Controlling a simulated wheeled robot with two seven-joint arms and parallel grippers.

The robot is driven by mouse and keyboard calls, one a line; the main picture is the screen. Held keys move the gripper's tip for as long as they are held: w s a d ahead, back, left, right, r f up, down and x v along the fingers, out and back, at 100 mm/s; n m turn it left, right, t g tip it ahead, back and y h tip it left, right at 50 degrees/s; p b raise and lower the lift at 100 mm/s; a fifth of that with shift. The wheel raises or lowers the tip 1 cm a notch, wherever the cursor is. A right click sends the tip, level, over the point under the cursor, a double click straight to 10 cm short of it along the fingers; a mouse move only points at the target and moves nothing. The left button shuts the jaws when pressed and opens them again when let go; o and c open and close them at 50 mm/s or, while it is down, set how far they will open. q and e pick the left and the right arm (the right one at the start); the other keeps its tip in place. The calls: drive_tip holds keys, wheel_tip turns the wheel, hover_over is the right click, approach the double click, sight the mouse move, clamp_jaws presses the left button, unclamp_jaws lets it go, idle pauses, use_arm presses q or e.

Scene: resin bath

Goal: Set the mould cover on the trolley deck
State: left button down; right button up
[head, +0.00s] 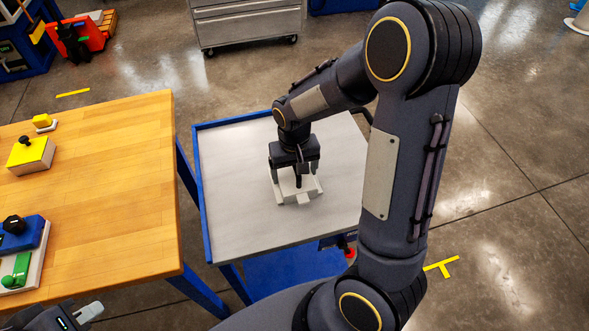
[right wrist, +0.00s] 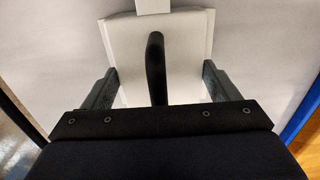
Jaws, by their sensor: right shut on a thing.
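A wooden table (head: 110,180) stands left of the trolley, with a yellow-topped block (head: 32,152), a blue block (head: 30,235) and a green-handled piece (head: 17,270). The trolley has a blue raised rim (head: 200,190). A grey drawer cabinet (head: 247,22) stands behind. Deck around the cover is clear.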

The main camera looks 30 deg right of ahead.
drive_tip(key=o, duration=1.5)
wheel_tip(320, 180, up, 12)
drive_tip(key=shift+r, duration=0.1)
drive_tip(key=s+a+r+t+y, duration=0.1)
drive_tip(key=s+t, duration=0.1)
drive_tip(key=s, duration=0.3)
drive_tip(key=s+a+r+t+y, duration=0.1)
drive_tip(key=s, duration=0.5)
drive_tip(key=s+a+r+n+t+y, duration=0.1)
drive_tip(key=s+a+t, duration=0.1)
drive_tip(key=s, duration=0.4)
drive_tip(key=shift+a+t+y, duration=0.1)
drive_tip(key=shift+t+y, duration=0.2)
drive_tip(key=shift+y, duration=0.1)
